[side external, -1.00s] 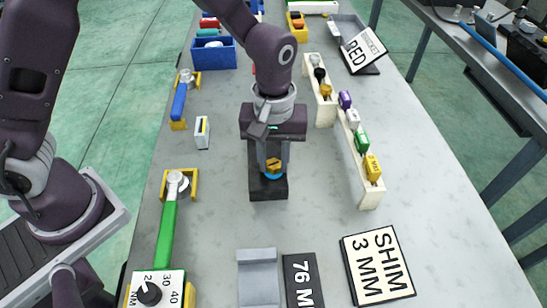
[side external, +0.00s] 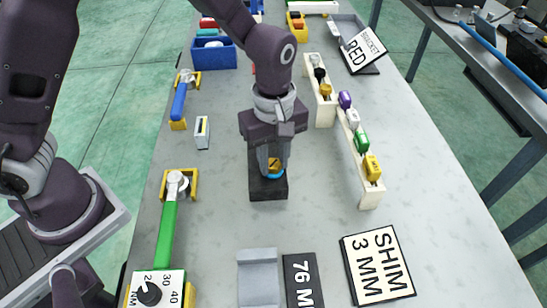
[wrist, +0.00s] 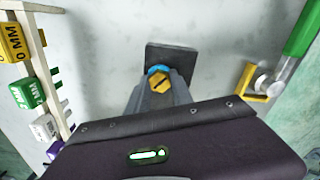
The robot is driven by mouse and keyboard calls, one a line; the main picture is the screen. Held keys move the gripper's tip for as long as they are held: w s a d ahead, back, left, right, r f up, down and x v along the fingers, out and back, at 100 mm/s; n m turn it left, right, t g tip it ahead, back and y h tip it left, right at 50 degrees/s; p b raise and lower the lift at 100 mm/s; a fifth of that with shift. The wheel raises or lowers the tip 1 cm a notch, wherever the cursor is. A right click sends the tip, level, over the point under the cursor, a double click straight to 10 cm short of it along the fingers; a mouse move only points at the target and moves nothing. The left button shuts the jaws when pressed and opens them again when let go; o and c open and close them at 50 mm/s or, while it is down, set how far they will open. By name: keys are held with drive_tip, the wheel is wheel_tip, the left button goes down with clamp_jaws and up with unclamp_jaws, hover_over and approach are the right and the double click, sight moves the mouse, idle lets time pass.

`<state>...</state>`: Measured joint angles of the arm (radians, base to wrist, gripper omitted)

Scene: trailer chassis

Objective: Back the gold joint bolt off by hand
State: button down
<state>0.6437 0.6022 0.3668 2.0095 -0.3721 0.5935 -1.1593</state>
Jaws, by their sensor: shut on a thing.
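The gold joint bolt (side external: 274,167) stands upright in a blue ring (side external: 276,175) on a dark block (side external: 268,188) at the middle of the bench. In the wrist view, the bolt's gold head (wrist: 160,76) shows a dark line across it, with the blue ring (wrist: 157,69) and the dark block (wrist: 180,58) around and under it. My gripper (side external: 273,160) points down over the block, its fingers shut on the bolt's head. The fingers partly hide the bolt in the side view.
A rack with coloured tags (side external: 368,190) stands to the right. A green-handled wrench (side external: 166,235) and a blue-handled one (side external: 179,100) lie at left. A grey cradle (side external: 258,270), a 76 M plate (side external: 301,275) and a SHIM 3 MM sign (side external: 377,265) lie in front.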

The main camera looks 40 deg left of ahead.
sight(273, 163)
drive_tip(key=shift+s, duration=0.1)
drive_tip(key=c, duration=1.1)
unclamp_jaws()
drive_tip(key=shift+r, duration=0.1)
wheel_tip(273, 163, up, 7)
drive_tip(key=shift+f, duration=0.1)
